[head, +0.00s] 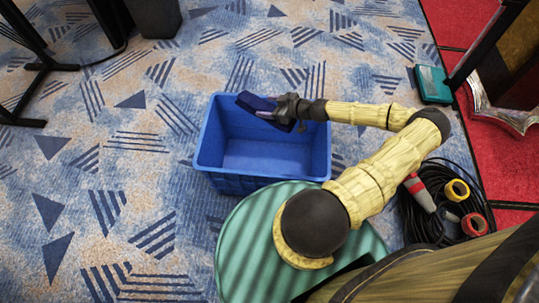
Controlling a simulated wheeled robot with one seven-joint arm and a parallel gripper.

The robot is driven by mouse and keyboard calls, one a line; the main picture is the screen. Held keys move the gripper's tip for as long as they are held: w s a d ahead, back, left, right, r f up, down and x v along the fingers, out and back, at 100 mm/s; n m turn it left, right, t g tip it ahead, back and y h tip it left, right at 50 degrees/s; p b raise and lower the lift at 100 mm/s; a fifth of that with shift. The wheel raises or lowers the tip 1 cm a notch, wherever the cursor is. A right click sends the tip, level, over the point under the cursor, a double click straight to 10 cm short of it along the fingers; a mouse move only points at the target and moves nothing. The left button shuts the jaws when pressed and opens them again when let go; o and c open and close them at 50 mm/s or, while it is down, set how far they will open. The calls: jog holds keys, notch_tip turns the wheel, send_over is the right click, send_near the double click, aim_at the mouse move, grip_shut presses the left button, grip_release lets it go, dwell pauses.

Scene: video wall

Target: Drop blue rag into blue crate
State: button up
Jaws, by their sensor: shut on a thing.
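The blue crate (260,182) stands upright on the patterned carpet in the middle of the view, and its visible floor is bare. My gripper (279,110) is over the crate's far part, reaching in from the right. It is shut on the dark blue rag (253,102), which sticks out to the left of the jaws above the crate's far rim. I cannot tell exactly how high the rag is above the rim. The fingertips are small and partly hidden by the rag.
A green ribbed round surface (245,245) is at the crate's near side. A black cable coil (420,215), tape rolls (457,190) and a red-and-grey tool (420,193) lie at right. A teal box (433,84) and stand legs are beyond.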

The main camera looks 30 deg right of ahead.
jog(key=shift+f, duration=0.1)
jog(key=shift+f+b, duration=1.65)
jog(key=shift+f, duration=1.25)
jog(key=o, duration=1.4)
jog(key=p+v, duration=0.3)
jog(key=v, duration=1.4)
jog(key=shift+s+d+r, duration=0.1)
jog(key=shift+d, duration=0.05)
